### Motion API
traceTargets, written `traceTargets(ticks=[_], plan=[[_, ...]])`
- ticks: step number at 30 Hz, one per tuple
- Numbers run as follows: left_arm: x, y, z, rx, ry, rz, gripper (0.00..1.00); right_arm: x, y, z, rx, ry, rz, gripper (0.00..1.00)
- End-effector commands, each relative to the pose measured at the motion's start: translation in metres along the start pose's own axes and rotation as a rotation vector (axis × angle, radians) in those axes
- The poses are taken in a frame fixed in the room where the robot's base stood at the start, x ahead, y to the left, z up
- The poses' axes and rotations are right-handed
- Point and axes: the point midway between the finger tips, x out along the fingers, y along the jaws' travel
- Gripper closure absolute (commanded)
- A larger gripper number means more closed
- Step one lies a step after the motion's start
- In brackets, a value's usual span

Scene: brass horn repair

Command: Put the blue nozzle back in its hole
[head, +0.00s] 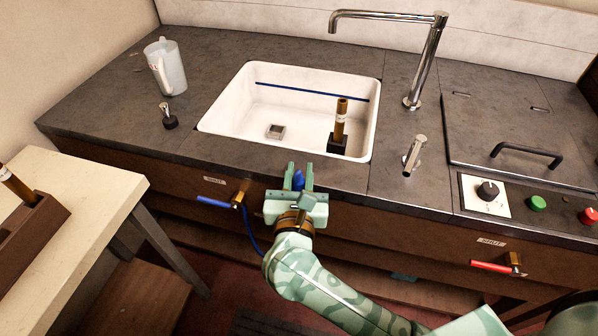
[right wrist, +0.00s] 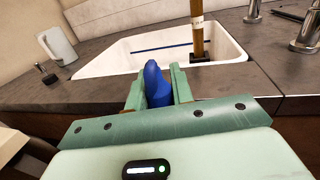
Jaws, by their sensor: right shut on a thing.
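My right gripper (head: 299,176) is at the front edge of the counter, in front of the sink. It is shut on the blue nozzle (head: 298,180), whose rounded tip points up between the two green fingers. In the right wrist view the nozzle (right wrist: 156,84) stands between the fingertips (right wrist: 157,88), with the sink behind it. A blue hose (head: 248,232) hangs beside my right arm; where it ends is hidden. I cannot make out the nozzle's hole in either view. My left gripper is not in view.
The white sink (head: 225,110) holds a brown rod (head: 341,115) in a black block. A chrome faucet (head: 430,60), a small tap (head: 413,155) and a white jug (head: 166,68) stand around it. A blue-handled valve (head: 217,203) is left of my gripper.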

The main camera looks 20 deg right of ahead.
Motion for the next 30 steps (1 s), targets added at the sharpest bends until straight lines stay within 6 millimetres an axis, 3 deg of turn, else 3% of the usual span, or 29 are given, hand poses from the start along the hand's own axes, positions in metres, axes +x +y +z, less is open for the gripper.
traceTargets(ticks=[30], plan=[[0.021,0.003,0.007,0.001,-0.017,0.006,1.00,0.000,0.000,-0.026,0.001,0.000,0.000,1.00]])
